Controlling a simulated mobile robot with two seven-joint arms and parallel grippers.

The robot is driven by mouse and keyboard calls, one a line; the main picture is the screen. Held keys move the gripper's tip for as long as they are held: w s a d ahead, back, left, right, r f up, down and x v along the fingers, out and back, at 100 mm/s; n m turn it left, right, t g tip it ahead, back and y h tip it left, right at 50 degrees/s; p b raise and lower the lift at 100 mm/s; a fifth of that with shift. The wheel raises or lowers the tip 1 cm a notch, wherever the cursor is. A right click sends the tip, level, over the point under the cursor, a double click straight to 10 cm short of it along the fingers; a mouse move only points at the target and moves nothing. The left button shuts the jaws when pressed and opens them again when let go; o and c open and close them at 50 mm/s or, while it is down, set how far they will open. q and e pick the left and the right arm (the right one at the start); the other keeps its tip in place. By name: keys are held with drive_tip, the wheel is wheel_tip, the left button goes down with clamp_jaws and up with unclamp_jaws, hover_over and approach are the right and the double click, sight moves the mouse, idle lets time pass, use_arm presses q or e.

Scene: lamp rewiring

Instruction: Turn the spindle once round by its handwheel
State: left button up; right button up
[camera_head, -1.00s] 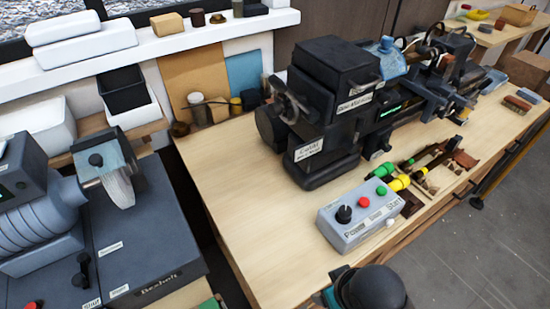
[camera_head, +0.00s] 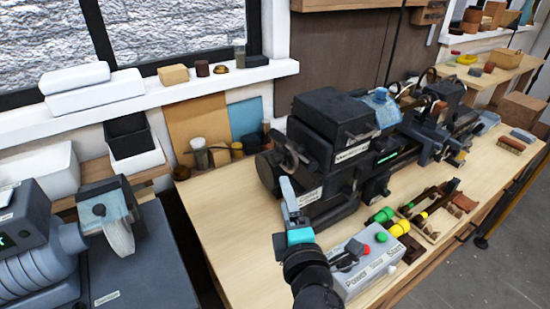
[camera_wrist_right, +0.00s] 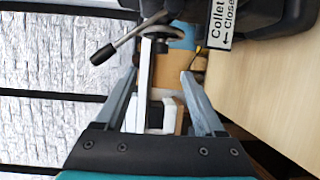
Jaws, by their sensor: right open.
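The small lathe (camera_head: 335,130) stands on the wooden bench, its dark headstock towards the left. The handwheel (camera_head: 287,153) with its crank handle is at the headstock's left end. In the right wrist view the handwheel (camera_wrist_right: 155,32) shows as a small rim and hub ahead of the fingers, with a rod ending in a black knob (camera_wrist_right: 103,55) reaching left. My right gripper (camera_head: 286,183) is open and empty, fingers pointing up just short of the handwheel. The wrist view also shows its spread fingers (camera_wrist_right: 158,75), apart from the wheel. My left gripper is out of view.
A grey control box (camera_head: 362,268) with coloured buttons stands close to my right forearm. Small jars (camera_head: 199,153) stand behind, left of the headstock. Another machine (camera_head: 60,250) is at the left. The bench top (camera_head: 220,205) left of the lathe is clear.

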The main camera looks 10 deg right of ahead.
sight(276, 164)
drive_tip(key=w, duration=1)
drive_tip(key=w+f, duration=0.1)
drive_tip(key=w, duration=0.3)
drive_tip(key=shift+w+d+p, duration=0.4)
clamp_jaws()
